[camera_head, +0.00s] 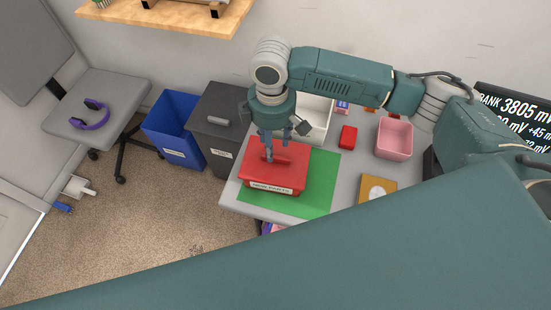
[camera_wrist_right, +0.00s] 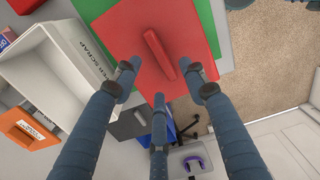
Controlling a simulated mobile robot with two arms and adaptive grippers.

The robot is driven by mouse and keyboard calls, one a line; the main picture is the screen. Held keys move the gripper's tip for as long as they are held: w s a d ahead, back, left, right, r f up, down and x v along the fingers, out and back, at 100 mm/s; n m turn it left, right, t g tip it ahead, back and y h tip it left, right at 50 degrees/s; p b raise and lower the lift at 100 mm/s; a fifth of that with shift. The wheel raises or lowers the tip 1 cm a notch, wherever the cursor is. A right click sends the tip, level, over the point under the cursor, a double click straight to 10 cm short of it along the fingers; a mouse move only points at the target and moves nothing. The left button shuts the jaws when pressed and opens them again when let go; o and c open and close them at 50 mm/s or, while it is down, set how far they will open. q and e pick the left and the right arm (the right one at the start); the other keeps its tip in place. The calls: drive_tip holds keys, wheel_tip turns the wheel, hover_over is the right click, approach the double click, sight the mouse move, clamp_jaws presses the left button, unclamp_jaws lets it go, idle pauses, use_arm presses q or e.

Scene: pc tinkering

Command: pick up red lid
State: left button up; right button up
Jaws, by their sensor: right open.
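The red lid (camera_head: 290,157) with a raised bar handle lies on top of a red box with a white label on its front, on the green mat (camera_head: 319,184). In the right wrist view the red lid (camera_wrist_right: 180,30) and its slanted handle (camera_wrist_right: 159,55) show clearly. My right gripper (camera_head: 268,151) is just above the lid, pointing down. Its three fingers (camera_wrist_right: 160,82) are spread open around the near end of the handle, with nothing held. Whether a finger touches the lid cannot be told. My left gripper is out of view.
A white bin (camera_head: 318,121) stands behind the mat. A small red block (camera_head: 348,137), a pink bin (camera_head: 394,138) and an orange-yellow item (camera_head: 377,189) are to the right. A blue bin (camera_head: 173,127) and a dark grey bin (camera_head: 214,129) stand left of the table.

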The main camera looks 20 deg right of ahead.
sight(276, 160)
wheel_tip(276, 160, down, 4)
drive_tip(key=shift+s+a+f+p, duration=0.1)
drive_tip(key=shift+f+p, duration=0.05)
drive_tip(key=shift+p, duration=0.3)
drive_tip(key=shift+f, duration=0.1)
drive_tip(key=shift+c, duration=0.5)
clamp_jaws()
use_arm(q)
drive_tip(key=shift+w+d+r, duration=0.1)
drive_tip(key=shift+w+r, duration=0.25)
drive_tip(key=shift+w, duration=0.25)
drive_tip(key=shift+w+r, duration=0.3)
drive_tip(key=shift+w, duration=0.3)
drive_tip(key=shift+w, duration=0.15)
